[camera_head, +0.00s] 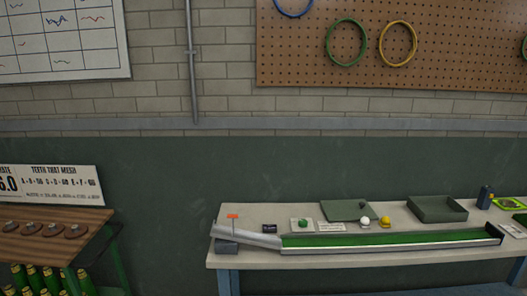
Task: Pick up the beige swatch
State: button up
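I cannot pick out a beige swatch for certain in this view. A small pale card (314,228) with a green patch on it lies on the pale workbench (260,261), behind the long green-lined channel (390,240). My gripper is not in view.
On the bench are a small dark block (270,227), a dark green mat (342,209), a white ball (365,222), a yellow ball (385,222) and a dark green tray (437,217). A dark cylinder (485,197) stands at the right.

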aim_at(506, 203)
jog(key=z, duration=4.45)
jog(key=i, duration=0.1)
jog(key=u, duration=2.85)
jog(key=k, duration=0.95)
jog(key=u, duration=0.15)
jog(key=i, duration=0.65)
